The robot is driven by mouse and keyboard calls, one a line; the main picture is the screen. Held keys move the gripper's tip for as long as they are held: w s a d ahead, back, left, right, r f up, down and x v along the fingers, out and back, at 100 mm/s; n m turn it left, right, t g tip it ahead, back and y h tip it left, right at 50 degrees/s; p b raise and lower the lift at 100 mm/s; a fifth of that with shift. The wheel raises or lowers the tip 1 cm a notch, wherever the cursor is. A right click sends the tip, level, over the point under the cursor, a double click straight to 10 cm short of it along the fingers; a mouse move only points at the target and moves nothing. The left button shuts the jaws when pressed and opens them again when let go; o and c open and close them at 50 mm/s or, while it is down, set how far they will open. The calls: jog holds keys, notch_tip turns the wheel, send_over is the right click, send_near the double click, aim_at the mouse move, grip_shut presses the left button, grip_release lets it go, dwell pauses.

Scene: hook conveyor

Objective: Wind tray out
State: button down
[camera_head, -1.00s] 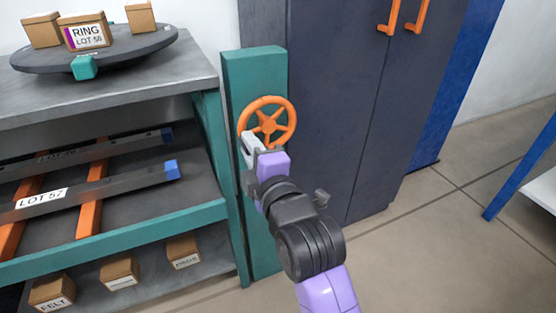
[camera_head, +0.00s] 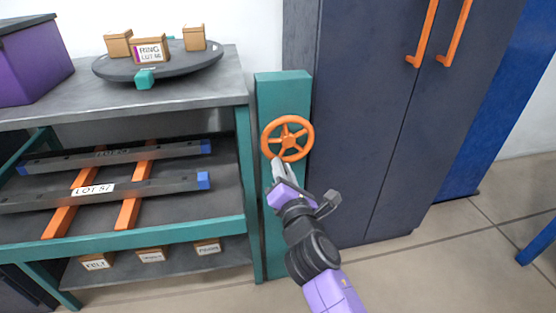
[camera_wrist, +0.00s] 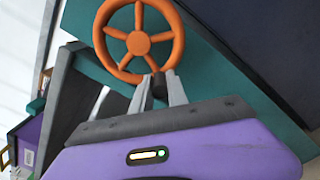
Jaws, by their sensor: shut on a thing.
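An orange spoked handwheel (camera_head: 287,138) is mounted on a teal post (camera_head: 283,90) beside a shelf unit. It also shows in the wrist view (camera_wrist: 138,42). My gripper (camera_head: 276,162) is at the wheel's lower left rim. In the wrist view its fingers (camera_wrist: 159,88) are close together at the rim, shut on the wheel; the exact contact is partly hidden. On the unit's middle level, two dark bars with blue ends, the nearer labelled LOT 57 (camera_head: 140,190), lie across orange rails (camera_head: 135,195). I cannot tell which part is the tray.
A dark round turntable (camera_head: 185,66) with small boxes stands on the grey top, beside a purple bin (camera_head: 35,62). Labelled boxes (camera_head: 150,255) sit on the low shelf. A dark cabinet (camera_head: 370,110) with orange handles stands right of the post.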

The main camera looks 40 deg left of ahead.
jog(key=shift+w+d+f+n+p, duration=0.1)
jog(key=shift+w+d+n+p, duration=0.3)
jog(key=shift+n, duration=0.5)
jog(key=shift+w+d+f+n+p, duration=0.15)
jog(key=shift+w+n+p, duration=0.15)
jog(key=shift+n, duration=0.35)
jog(key=shift+w+d+r+n+p, duration=0.1)
jog(key=shift+w+d+n+p, duration=0.1)
jog(key=shift+n+p, duration=0.3)
jog(key=shift+w+d+f+n+p, duration=0.15)
jog(key=shift+w+n+p, duration=0.1)
jog(key=shift+n, duration=0.5)
jog(key=c, duration=1.3)
grip_release()
jog(key=p, duration=0.4)
send_near(291, 161)
jog(key=shift+s+d, duration=0.4)
